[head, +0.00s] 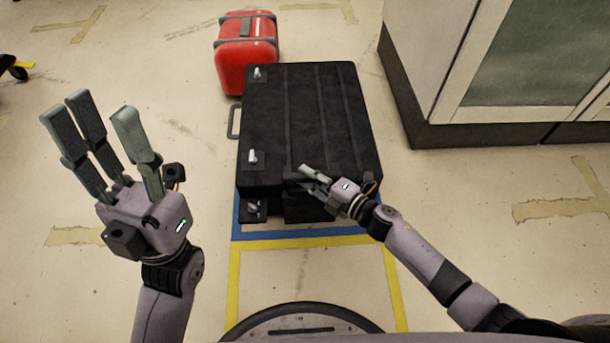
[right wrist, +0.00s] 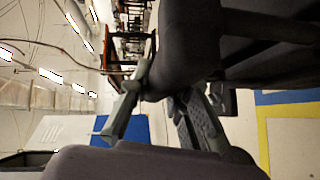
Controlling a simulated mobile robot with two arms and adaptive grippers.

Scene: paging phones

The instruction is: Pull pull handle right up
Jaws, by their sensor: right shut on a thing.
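A large black case (head: 308,115) lies flat in the middle of the head view, with two light latches on its left part. A dark handle (head: 233,121) stands out from its left side. My right gripper (head: 310,178) is at the case's near edge, shut on a dark part there. In the right wrist view its fingers (right wrist: 160,110) close around a dark, rounded part; its shape is mostly hidden, so I cannot tell whether it is the pull handle. My left gripper (head: 98,115) is open and empty, fingers spread, left of the case.
A cabinet (head: 520,70) stands at the right. Blue and yellow floor tape (head: 290,242) runs in front.

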